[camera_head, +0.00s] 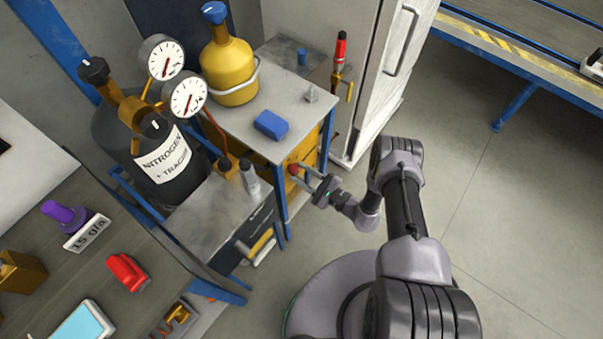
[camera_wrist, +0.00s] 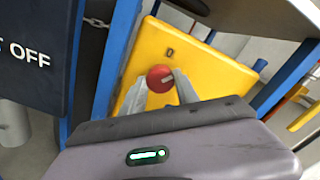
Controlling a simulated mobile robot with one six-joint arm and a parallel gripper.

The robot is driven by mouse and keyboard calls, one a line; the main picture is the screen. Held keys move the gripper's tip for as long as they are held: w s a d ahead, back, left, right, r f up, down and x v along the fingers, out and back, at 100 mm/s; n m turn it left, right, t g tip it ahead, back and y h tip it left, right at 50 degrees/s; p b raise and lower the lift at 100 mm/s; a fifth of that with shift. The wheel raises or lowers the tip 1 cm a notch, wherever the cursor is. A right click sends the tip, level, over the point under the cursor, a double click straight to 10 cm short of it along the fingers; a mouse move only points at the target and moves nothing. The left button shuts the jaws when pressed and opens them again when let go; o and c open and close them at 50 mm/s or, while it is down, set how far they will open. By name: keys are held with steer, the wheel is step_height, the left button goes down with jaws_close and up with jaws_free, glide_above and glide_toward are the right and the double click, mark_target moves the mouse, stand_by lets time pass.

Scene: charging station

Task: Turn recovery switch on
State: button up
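The recovery switch appears to be a round red knob (camera_wrist: 160,78) with a pale pointer mark aimed to the right. It sits on a yellow panel (camera_wrist: 207,68), below a small "0" mark. In the head view the red knob (camera_head: 293,169) is on the front of the yellow unit under the grey worktop. My gripper (camera_wrist: 160,84) faces the panel, its two fingers apart with a tip on either side of the knob. It also shows in the head view (camera_head: 299,176). I cannot tell whether the fingertips touch the knob.
Blue frame posts (camera_wrist: 115,60) stand beside the panel. A dark board reading "OFF" (camera_wrist: 35,55) is at left in the wrist view. A nitrogen cylinder (camera_head: 150,165), a yellow flask (camera_head: 229,68) and a blue block (camera_head: 271,125) stand nearby. The floor (camera_head: 500,220) at right is clear.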

jaws_close()
steer(key=shift+m, duration=0.3)
steer(key=m+b, duration=0.2)
steer(key=shift+f+m, duration=0.1)
steer(key=shift+m, duration=0.3)
steer(key=shift+m+b, duration=0.8)
steer(key=shift+m, duration=1.2)
steer(key=o, duration=0.9)
jaws_free()
steer(key=shift+o, duration=0.2)
